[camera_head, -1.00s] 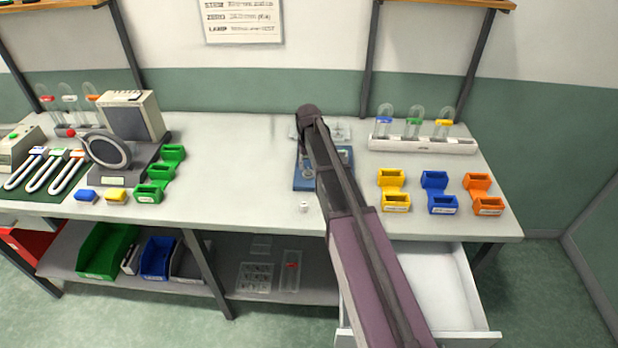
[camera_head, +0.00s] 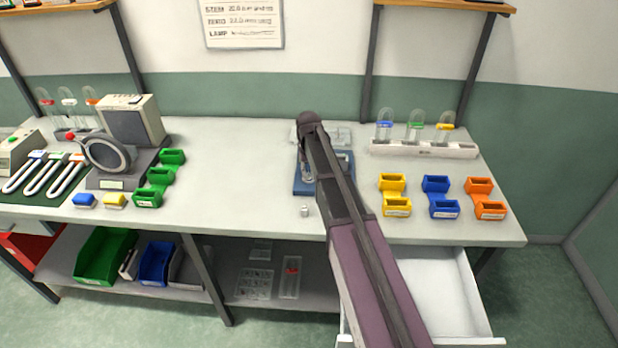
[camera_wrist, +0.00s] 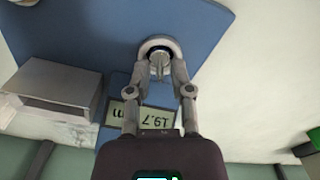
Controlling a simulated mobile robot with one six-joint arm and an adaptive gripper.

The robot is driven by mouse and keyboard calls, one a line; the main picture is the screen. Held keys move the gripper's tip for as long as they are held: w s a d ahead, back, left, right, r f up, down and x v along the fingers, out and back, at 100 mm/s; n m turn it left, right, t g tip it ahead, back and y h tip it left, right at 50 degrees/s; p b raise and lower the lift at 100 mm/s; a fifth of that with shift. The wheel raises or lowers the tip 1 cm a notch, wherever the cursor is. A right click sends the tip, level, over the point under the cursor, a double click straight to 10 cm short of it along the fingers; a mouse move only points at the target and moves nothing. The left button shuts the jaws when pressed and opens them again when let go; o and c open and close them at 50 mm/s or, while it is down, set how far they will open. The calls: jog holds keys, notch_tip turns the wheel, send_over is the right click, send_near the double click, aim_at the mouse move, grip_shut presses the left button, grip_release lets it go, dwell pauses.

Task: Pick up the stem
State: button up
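In the wrist view, a small metallic piece that looks like the stem (camera_wrist: 158,66) sits inside a pale round ring (camera_wrist: 148,45) on a blue plate (camera_wrist: 90,30). My gripper (camera_wrist: 160,68) has its two fingers apart, one on each side of this piece; I cannot tell whether they touch it. A display (camera_wrist: 152,117) reading about 19.7 mm lies beside the ring, partly hidden by the fingers. In the head view, my arm hides the gripper and most of the blue plate (camera_head: 303,187).
A small pale cylinder (camera_head: 304,210) stands on the bench (camera_head: 235,165) in front of the plate. Yellow (camera_head: 396,207), blue (camera_head: 443,210) and orange (camera_head: 489,210) bins and a rack of glass bulbs (camera_head: 424,150) stand right. An open drawer (camera_head: 440,290) juts out below.

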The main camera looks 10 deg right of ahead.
grip_shut()
jog(key=shift+r, duration=0.2)
notch_tip(320, 180, up, 4)
jog(key=p, duration=0.4)
jog(key=shift+f, duration=0.2)
jog(key=s+r+p, duration=0.1)
jog(key=s, duration=1.5)
